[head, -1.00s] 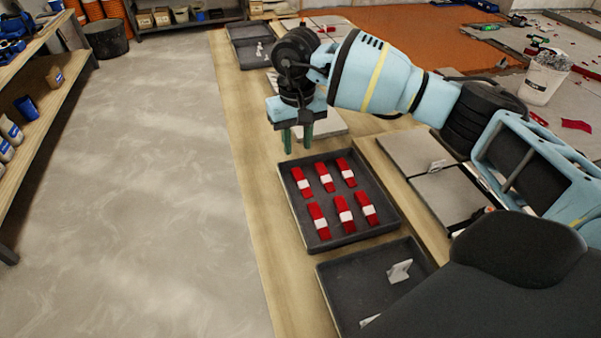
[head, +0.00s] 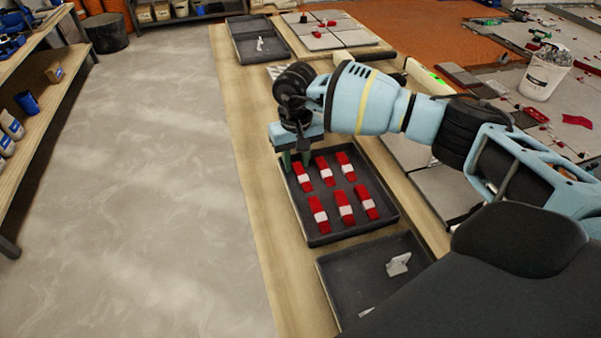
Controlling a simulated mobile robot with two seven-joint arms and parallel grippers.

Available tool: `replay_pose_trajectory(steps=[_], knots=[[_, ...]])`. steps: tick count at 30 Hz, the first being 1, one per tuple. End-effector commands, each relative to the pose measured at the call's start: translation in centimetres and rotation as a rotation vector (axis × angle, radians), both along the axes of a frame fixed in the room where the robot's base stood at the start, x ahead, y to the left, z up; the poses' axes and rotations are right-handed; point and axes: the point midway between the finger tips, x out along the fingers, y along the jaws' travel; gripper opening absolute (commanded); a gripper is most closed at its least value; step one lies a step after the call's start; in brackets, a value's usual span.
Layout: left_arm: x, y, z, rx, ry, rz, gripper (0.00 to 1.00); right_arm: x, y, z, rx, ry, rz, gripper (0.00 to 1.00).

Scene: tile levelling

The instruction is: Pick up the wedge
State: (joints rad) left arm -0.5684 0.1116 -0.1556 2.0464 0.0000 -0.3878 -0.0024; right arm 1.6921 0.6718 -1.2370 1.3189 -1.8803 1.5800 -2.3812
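Several red wedges with pale middle bands lie in two rows in a dark tray (head: 325,239). The far row has a left wedge (head: 301,175), a middle wedge (head: 325,171) and a right wedge (head: 346,166). The near row has a left wedge (head: 319,215), a middle wedge (head: 344,208) and a right wedge (head: 366,202). My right gripper (head: 296,161) points down at the tray's far left corner, by the far left wedge. Its green fingers are apart with nothing seen held. I cannot tell whether they touch the wedge. My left gripper is out of view.
A second dark tray (head: 345,285) with pale clips (head: 398,264) is nearer me. Another dark tray (head: 250,46) stands at the far end of the bench. Grey tiles (head: 325,36) and a white bucket (head: 545,73) lie beyond. The floor at left is clear.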

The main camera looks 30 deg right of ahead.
Motion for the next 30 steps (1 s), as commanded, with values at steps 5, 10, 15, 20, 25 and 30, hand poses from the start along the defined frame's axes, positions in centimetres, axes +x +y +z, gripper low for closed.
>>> replay_pose_trajectory(steps=[5,10,15,20,25,30], knots=[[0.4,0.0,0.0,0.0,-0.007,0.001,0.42,0.0,0.0,-0.3,0.0,-0.001,0.001,0.31],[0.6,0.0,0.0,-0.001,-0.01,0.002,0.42,0.0,0.0,-0.3,0.0,-0.001,0.001,0.2],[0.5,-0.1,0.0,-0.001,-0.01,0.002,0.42,0.0,0.0,-0.2,0.001,-0.001,0.001,0.01],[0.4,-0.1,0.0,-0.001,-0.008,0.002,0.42,0.0,0.0,-0.2,0.001,-0.001,0.0,0.01],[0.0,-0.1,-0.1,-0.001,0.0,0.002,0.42,0.0,0.0,0.1,0.001,-0.001,0.0,0.01],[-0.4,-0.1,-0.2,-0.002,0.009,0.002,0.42,0.1,0.0,1.5,0.001,-0.003,0.001,0.01]])
